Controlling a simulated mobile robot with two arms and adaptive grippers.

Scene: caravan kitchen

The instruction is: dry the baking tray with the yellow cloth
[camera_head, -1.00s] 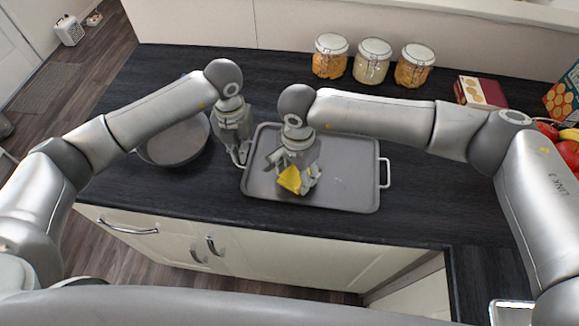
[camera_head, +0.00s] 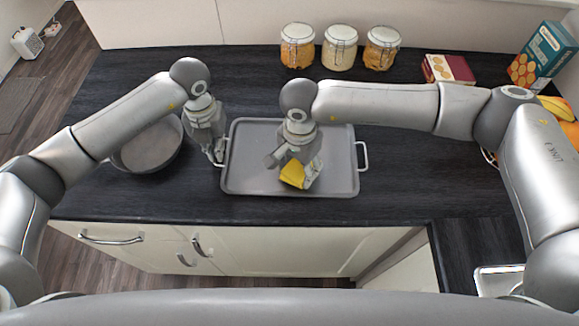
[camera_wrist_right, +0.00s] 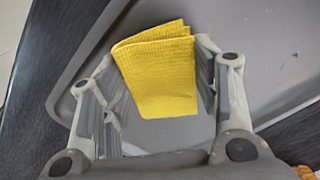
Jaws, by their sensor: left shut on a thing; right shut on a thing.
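The grey baking tray (camera_head: 335,150) lies flat on the dark counter, with a handle at each short end. My left gripper (camera_head: 218,158) is shut at the tray's left end, on its handle, which is mostly hidden by the fingers. My right gripper (camera_head: 300,170) is over the middle of the tray, shut on the folded yellow cloth (camera_head: 292,174). In the right wrist view the cloth (camera_wrist_right: 158,75) sits between the two fingers, above the tray surface (camera_wrist_right: 265,50). I cannot tell whether the cloth touches the tray.
A dark round pan (camera_head: 148,148) stands left of the tray, close to my left arm. Jars (camera_head: 340,48) stand along the back wall. A red box (camera_head: 448,69), a blue carton (camera_head: 541,54) and fruit (camera_head: 556,108) are at the right. The counter right of the tray is clear.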

